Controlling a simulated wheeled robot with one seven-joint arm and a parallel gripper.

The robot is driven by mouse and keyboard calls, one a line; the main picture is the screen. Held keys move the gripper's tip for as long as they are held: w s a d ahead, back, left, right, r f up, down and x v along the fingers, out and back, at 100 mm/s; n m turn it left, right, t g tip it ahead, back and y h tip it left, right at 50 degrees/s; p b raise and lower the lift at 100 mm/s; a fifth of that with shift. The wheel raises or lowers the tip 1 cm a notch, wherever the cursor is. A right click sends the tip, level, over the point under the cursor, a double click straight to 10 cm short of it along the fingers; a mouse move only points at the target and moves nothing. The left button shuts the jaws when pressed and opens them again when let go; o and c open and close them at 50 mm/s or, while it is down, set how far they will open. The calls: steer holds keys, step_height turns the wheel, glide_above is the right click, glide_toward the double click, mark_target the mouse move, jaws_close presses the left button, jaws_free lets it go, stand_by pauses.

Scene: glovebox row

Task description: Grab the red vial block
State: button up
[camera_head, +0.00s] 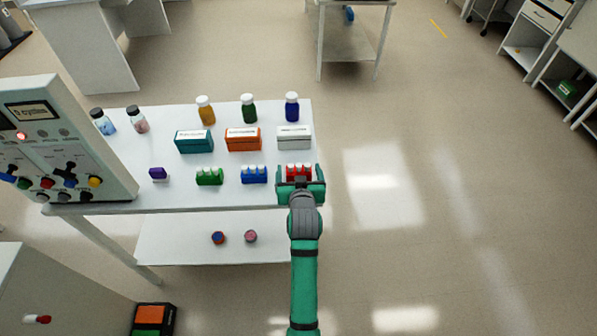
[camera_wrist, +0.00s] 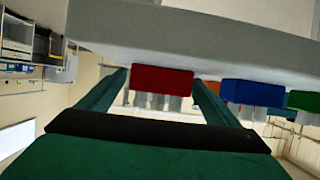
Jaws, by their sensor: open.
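The red vial block (camera_head: 299,170) with white-capped vials stands at the front right of the white table, and my gripper (camera_head: 300,187) is right at it. In the wrist view, which is upside down, the red block (camera_wrist: 162,79) sits between the two open fingers of my gripper (camera_wrist: 160,88). The left finger's tip is close to the block's side and the right finger lies along its other side. I cannot tell whether either finger touches it. The block still rests on the table.
The blue vial block (camera_head: 254,174) stands just left of the red one, then the green block (camera_head: 209,176) and a purple item (camera_head: 158,174). Boxes, such as the white one (camera_head: 294,138), and bottles stand behind. Floor to the right is clear.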

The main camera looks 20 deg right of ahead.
steer(key=shift+c, duration=0.3)
steer(key=c, duration=1.3)
steer(key=shift+o, duration=0.2)
steer(key=shift+r, duration=0.1)
